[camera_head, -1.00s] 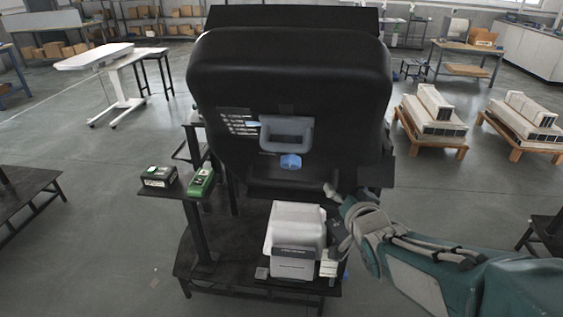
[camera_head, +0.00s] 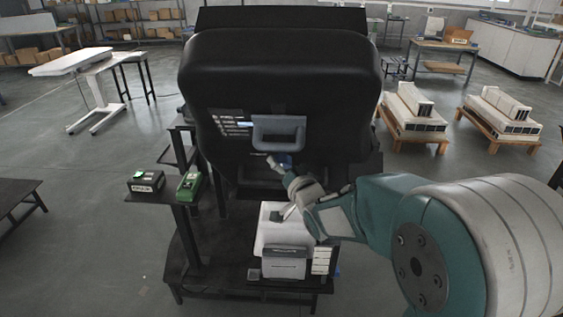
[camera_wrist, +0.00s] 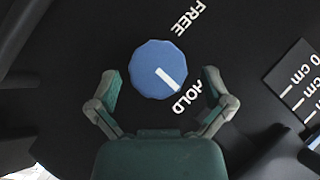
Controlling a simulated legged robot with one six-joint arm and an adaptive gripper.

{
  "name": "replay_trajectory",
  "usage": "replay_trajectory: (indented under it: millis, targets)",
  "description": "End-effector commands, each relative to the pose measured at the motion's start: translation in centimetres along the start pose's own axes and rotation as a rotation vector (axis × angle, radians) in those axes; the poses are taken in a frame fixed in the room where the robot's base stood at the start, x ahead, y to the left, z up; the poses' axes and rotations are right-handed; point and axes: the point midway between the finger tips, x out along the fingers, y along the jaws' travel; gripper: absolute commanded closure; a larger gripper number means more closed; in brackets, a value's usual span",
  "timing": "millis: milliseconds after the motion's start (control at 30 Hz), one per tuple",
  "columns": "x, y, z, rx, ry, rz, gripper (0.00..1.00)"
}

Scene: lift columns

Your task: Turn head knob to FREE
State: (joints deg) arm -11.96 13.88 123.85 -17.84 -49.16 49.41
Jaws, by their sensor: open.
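The head knob (camera_wrist: 158,69) is blue with a white pointer line. In the wrist view it sits on a black panel, and the line points toward the HOLD label (camera_wrist: 188,98). The FREE label (camera_wrist: 188,17) is further up. My gripper (camera_wrist: 160,84) is open, with one finger to the left of the knob and one to the right, both apart from it in the picture. Whether they are level with it in depth I cannot tell. In the head view my gripper (camera_head: 277,162) is at the knob, which is mostly hidden behind it.
The knob is on a large black unit (camera_head: 280,75) with a grey handle (camera_head: 278,145) above it. A white device (camera_head: 284,240) stands below my arm. A green device (camera_head: 189,187) and a black box (camera_head: 146,181) sit on a side shelf at left. A centimetre scale (camera_wrist: 300,85) is right of the knob.

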Motion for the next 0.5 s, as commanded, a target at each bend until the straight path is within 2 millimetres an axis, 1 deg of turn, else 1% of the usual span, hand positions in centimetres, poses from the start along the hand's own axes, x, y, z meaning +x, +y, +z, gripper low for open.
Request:
replay_trajectory:
  millis: [33,133,433,467,500]
  targets:
    - [0.57,0.06,0.04,0.001,0.000,0.000,0.00]
    - [1.21,0.07,-0.04,0.001,0.000,0.001,0.00]
    - [1.41,0.12,-0.13,0.001,0.001,0.001,0.00]
    - [1.43,0.09,-0.10,0.001,0.001,0.001,0.13]
    - [1.47,0.07,-0.04,0.001,0.001,0.002,0.31]
